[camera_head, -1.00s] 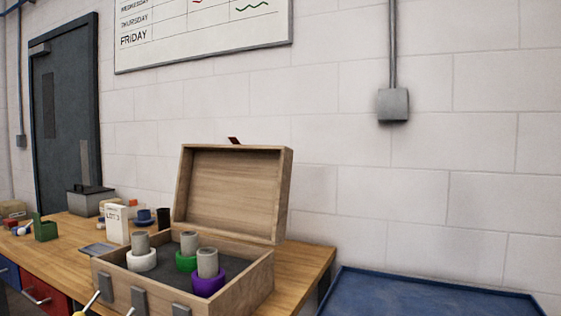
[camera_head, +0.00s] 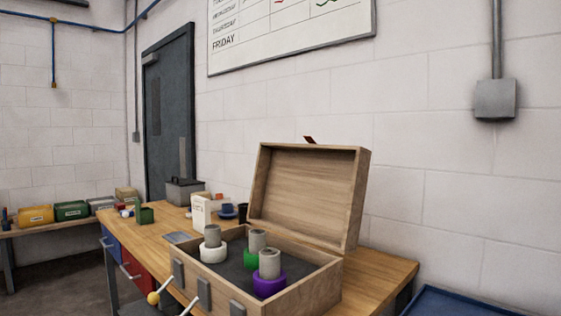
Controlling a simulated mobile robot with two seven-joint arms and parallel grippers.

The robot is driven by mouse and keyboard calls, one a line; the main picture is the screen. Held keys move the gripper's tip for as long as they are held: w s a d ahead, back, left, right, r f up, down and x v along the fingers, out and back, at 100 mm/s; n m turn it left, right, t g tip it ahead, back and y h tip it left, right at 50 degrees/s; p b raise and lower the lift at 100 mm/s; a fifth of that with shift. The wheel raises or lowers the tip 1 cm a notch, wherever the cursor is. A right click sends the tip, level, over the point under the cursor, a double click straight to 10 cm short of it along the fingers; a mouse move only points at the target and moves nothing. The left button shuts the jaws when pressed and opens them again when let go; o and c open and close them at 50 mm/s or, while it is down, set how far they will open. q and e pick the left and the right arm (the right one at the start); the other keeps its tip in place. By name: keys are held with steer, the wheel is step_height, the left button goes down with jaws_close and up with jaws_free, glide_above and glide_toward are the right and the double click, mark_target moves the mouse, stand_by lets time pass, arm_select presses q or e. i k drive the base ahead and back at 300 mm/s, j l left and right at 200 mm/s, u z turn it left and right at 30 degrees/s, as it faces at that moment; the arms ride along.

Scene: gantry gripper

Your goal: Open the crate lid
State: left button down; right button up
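The wooden crate (camera_head: 310,292) stands on the wooden workbench, right of the picture's middle. Its lid (camera_head: 308,193) is open, tilted up and back at the rear, with a small dark red tab (camera_head: 309,140) at its top edge. Inside on a dark floor stand grey cylinders with a white ring (camera_head: 213,254), a green ring (camera_head: 250,259) and a purple ring (camera_head: 269,286) around their bases. Grey metal plates (camera_head: 204,292) are on the crate's front. Neither of my grippers shows in this view.
On the bench (camera_head: 375,276) left of the crate are a white box (camera_head: 200,213), a green holder (camera_head: 145,215), a grey toolbox (camera_head: 184,191) and a dark cup. A blue surface (camera_head: 455,303) lies at the lower right. A second table with coloured bins (camera_head: 72,210) stands far left.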

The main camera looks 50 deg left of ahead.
mark_target(313, 192)
steer(key=i+u, duration=0.1)
steer(key=u, duration=0.4)
steer(key=i+l+u, duration=0.1)
steer(key=u, duration=0.35)
steer(key=l+u, duration=0.15)
steer(key=u, duration=0.35)
steer(key=i, duration=0.05)
